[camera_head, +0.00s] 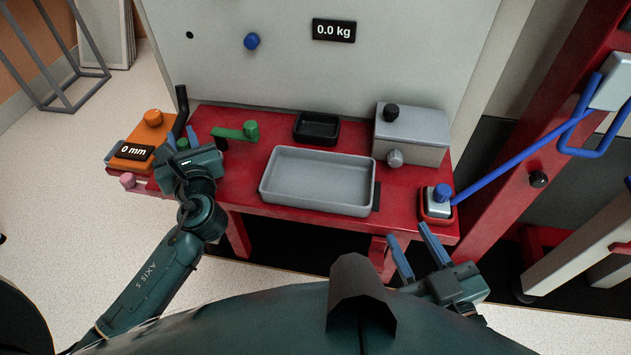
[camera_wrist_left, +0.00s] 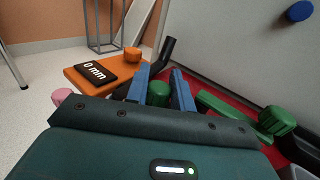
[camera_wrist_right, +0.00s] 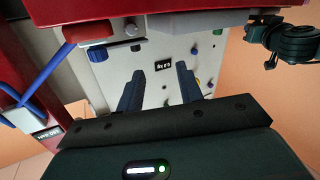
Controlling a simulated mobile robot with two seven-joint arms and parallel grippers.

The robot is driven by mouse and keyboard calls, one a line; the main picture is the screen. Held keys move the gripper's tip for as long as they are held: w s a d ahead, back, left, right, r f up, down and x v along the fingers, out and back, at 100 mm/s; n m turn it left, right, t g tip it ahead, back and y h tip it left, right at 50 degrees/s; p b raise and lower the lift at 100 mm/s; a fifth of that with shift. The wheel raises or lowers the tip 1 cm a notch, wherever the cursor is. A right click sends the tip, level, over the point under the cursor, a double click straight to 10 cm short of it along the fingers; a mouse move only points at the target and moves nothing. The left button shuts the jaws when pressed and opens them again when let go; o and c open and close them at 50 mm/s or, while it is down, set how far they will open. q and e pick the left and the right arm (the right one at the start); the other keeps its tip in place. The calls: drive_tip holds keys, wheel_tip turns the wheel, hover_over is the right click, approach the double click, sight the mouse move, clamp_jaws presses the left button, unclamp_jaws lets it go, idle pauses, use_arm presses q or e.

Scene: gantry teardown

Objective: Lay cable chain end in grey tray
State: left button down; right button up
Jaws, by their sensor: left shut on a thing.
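The grey tray (camera_head: 318,208) lies empty on the red bench in the head view. My left gripper (camera_head: 182,136) is left of it at the bench's left end, shut on a green knob (camera_wrist_left: 158,93), which shows between the fingers in the left wrist view. A black bent piece (camera_wrist_left: 168,50) rises just behind those fingers. A green bar with a green knob (camera_head: 250,130) lies to the right of the gripper. I cannot tell which part is the cable chain end. My right gripper (camera_head: 407,232) is open and empty in front of the bench, right of the tray.
An orange block reading 0 mm (camera_head: 131,151) is beside my left gripper. A small black tray (camera_head: 317,128) and a grey box (camera_head: 411,135) stand behind the grey tray. A blue-capped part (camera_head: 441,194) and a red gantry post (camera_head: 525,150) are at right.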

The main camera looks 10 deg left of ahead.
use_arm(q)
drive_tip(key=shift+r, duration=0.1)
use_arm(e)
drive_tip(key=shift+r, duration=0.1)
use_arm(q)
drive_tip(key=shift+r+p, duration=0.35)
drive_tip(key=shift+p, duration=0.2)
drive_tip(key=shift+r+p, duration=0.95)
drive_tip(key=shift+p, duration=0.25)
drive_tip(key=shift+r+p, duration=0.85)
drive_tip(key=shift+p, duration=0.25)
drive_tip(key=shift+r+p, duration=0.75)
drive_tip(key=shift+p, duration=0.2)
use_arm(e)
drive_tip(key=shift+s+d+r+m+g+h, duration=0.45)
drive_tip(key=shift+d+r+m+g+h, duration=0.1)
drive_tip(key=shift+r+m+g, duration=0.2)
drive_tip(key=shift+s+d+r+m+g+h, duration=0.45)
drive_tip(key=shift+d+r+m+g, duration=0.15)
drive_tip(key=shift+r, duration=0.2)
